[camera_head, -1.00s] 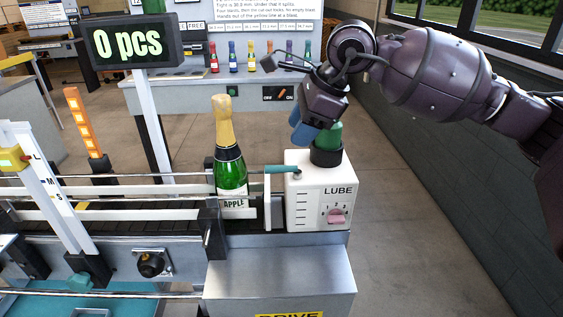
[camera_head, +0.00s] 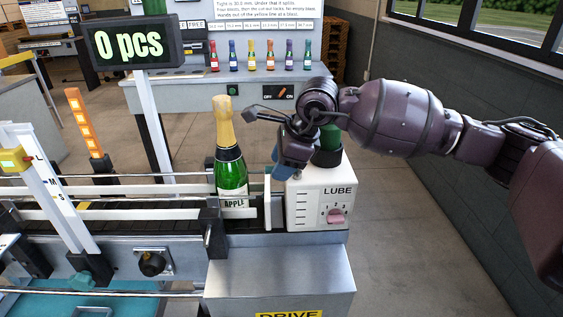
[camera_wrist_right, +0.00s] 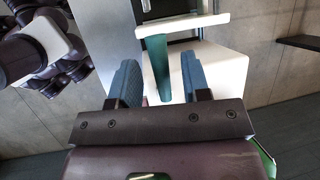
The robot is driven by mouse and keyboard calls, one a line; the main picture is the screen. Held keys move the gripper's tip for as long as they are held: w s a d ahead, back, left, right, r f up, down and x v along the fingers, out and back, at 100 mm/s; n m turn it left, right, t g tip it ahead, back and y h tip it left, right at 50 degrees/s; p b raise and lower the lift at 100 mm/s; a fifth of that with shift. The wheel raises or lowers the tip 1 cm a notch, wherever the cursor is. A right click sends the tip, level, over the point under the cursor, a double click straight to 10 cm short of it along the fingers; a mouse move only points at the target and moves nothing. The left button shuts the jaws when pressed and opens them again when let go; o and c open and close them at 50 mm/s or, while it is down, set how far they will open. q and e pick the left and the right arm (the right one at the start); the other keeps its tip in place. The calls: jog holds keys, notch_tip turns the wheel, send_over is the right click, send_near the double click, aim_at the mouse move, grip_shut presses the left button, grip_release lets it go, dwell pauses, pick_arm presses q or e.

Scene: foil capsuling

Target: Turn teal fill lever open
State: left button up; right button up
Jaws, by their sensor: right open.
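The white LUBE box (camera_head: 322,208) stands at the right end of the conveyor, with a pink dial (camera_head: 337,216) on its front. A teal lever (camera_wrist_right: 157,68) shows in the right wrist view, by the box's white top. My left gripper is not in view.
A green bottle (camera_head: 231,172) with gold foil stands on the conveyor left of the box. A dark-collared green container (camera_head: 328,150) is on the box behind my gripper. A display reading 0 pcs (camera_head: 132,42) and an orange light stack (camera_head: 84,124) stand to the left.

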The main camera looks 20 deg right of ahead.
grip_shut()
dwell(0.3)
jog(key=shift+f, duration=0.1)
